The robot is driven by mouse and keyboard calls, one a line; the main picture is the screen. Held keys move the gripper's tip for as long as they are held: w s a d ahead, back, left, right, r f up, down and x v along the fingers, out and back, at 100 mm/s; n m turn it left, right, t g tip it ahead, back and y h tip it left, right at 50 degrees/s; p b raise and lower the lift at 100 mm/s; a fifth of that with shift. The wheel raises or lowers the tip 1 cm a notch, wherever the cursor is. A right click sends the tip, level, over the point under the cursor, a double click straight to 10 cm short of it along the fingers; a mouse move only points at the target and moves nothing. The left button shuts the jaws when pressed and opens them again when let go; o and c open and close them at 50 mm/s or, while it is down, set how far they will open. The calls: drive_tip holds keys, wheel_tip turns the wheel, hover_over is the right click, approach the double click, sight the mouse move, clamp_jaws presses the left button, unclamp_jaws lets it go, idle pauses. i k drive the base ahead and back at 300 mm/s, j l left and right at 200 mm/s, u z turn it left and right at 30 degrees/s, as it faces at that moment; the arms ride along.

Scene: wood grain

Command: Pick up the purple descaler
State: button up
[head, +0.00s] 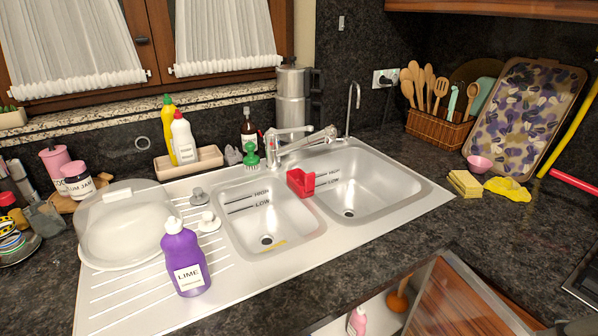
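The purple descaler (184,262) is a purple bottle with a white cap and a white label reading "LIME". It stands upright on the ribbed metal drainboard (130,298), left of the sink bowls and near the front edge. No gripper clearly shows in the head view, so its state and its distance from the bottle cannot be seen.
A clear domed cover (122,222) stands close behind and left of the bottle. A reddish-brown wooden panel (452,300) and an opening show at the front right.

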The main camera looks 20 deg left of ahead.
sight(186, 267)
drive_tip(key=u, duration=1.5)
drive_tip(key=i+l, duration=0.15)
drive_tip(key=i, duration=0.2)
drive_tip(key=i+l+u, duration=0.15)
drive_tip(key=i, duration=0.15)
